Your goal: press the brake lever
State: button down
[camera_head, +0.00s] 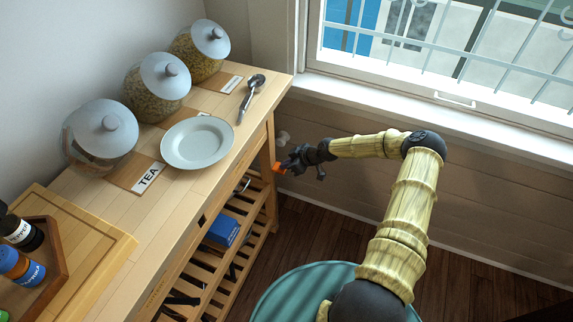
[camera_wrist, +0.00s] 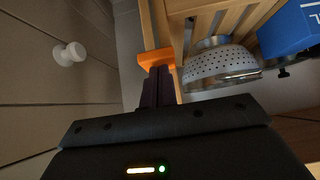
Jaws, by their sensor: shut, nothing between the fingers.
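My gripper (camera_head: 289,165) is low beside the front corner of the wooden cart, shut with nothing between its fingers. In the wrist view my gripper (camera_wrist: 157,74) shows two dark fingers together, pointing at an orange piece (camera_wrist: 155,56) by a wooden leg. This orange piece looks like the brake lever. It also shows in the head view (camera_head: 279,169) at the fingertips. The fingertips overlap its near edge in the picture; I cannot tell whether they touch it. Its mounting is partly hidden.
The wooden cart (camera_head: 112,213) carries jars, a plate (camera_head: 198,142) and a ladle (camera_head: 249,98). A metal colander (camera_wrist: 218,67) and a blue box (camera_wrist: 288,30) sit right of the fingers. A white knob (camera_wrist: 70,55) stands out from the wall at left.

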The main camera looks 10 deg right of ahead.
jog(key=w+a+r+p+v, duration=0.1)
jog(key=v, duration=1.1)
jog(key=shift+r+p, duration=0.3)
jog(key=shift+r, duration=0.4)
jog(key=shift+s+a, duration=0.1)
jog(key=shift+a, duration=0.05)
